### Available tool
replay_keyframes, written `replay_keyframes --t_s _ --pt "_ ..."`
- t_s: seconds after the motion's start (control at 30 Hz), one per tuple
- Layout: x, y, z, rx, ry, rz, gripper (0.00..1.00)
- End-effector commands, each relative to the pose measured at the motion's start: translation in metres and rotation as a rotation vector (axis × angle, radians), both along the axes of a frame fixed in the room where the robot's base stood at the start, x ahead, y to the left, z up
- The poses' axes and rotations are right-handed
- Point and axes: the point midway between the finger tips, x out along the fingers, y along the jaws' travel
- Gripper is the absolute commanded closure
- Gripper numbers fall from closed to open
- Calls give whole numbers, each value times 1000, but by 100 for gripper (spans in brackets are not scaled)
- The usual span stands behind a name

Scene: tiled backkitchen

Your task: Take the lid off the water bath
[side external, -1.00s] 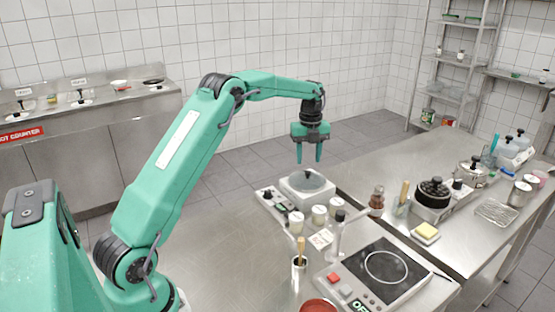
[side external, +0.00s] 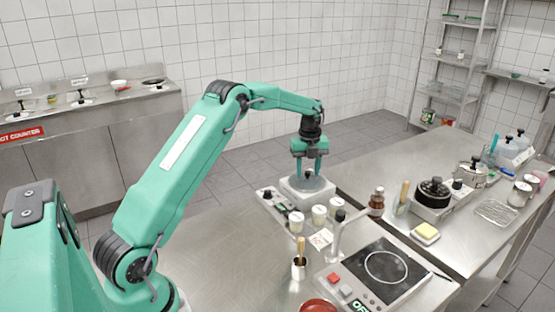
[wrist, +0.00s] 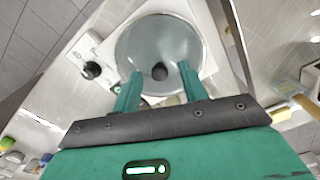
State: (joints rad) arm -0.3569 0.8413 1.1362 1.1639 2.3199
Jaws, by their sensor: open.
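The water bath (side external: 296,193) is a white box near the far edge of the steel table. It also shows in the wrist view (wrist: 205,38). Its round grey, glassy lid (wrist: 150,38) sits on top, with a dark knob (wrist: 159,72) at the middle. My gripper (side external: 307,176) is over the lid, pointing down, with its two green fingers open. In the wrist view my gripper (wrist: 158,76) has a finger on each side of the knob, with gaps showing between. In the side view the fingers partly hide the lid. I cannot tell whether they touch it.
Several white-lidded jars (side external: 319,214), a tap-like metal post (side external: 337,235) and a hot plate (side external: 384,268) stand nearer. A brown bottle (side external: 377,201) is to the right. The table's left part is clear.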

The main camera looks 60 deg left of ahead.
Motion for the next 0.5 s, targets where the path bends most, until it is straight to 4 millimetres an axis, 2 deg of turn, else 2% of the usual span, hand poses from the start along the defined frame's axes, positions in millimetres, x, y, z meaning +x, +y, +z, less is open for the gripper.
replay_keyframes --t_s 0.2,0.4,0.5 --pt "0 0 0 0 0 0 59" --pt "0 0 0 0 0 0 98" --pt "0 0 1 0 0 0 100"
